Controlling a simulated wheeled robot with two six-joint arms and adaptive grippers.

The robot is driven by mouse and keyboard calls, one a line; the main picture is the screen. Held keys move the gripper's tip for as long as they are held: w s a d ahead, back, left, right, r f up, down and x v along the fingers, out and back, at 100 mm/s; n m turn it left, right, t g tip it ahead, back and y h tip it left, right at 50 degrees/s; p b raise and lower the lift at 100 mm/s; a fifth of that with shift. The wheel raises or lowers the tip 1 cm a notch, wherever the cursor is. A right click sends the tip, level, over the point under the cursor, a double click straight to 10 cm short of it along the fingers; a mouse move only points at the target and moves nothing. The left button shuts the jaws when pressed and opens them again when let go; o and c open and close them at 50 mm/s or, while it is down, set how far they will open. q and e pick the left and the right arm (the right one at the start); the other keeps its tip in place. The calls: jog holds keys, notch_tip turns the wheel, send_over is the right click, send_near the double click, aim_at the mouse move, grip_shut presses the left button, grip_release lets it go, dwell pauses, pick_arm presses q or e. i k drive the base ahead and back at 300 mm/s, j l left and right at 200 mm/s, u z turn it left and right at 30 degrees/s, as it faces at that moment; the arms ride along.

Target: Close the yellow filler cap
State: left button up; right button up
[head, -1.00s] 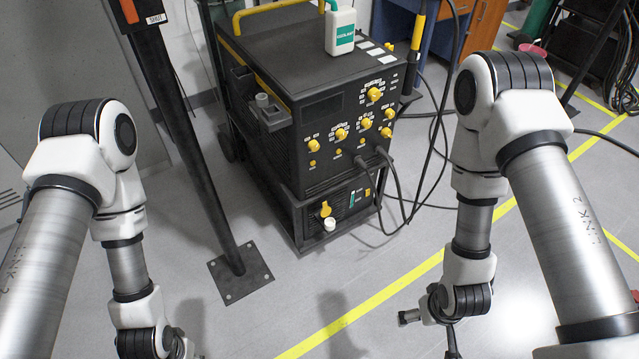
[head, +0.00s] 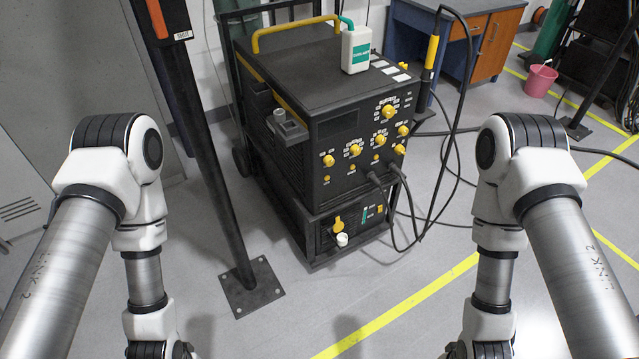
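The yellow filler cap (head: 339,223) is on the lower front panel of the black welding machine (head: 345,125). It stands up just above a short white filler neck (head: 342,239) that sticks out of the panel. The cap is off the neck's mouth, so the filler looks open. My two arms reach down on either side of the view, in front of the machine. Both grippers are below the bottom edge of the picture, so their state is hidden.
A white coolant bottle (head: 356,48) stands on the machine's top. A black post with a floor plate (head: 252,287) stands left of the machine. Cables (head: 397,205) hang from its front at right. A pink bucket (head: 540,80) is far right. The floor before the machine is clear.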

aim_at(337, 226)
jog(key=j+z, duration=0.25)
jog(key=j, duration=0.55)
jog(key=j+z, duration=0.25)
jog(key=j, duration=0.6)
jog(key=i+j, duration=0.2)
jog(key=j, duration=0.2)
jog(key=i+j+u, duration=0.1)
jog(key=i+j, duration=0.15)
jog(key=j, duration=0.15)
jog(key=i+j, duration=0.25)
jog(key=j+u, duration=0.05)
jog(key=j, duration=0.1)
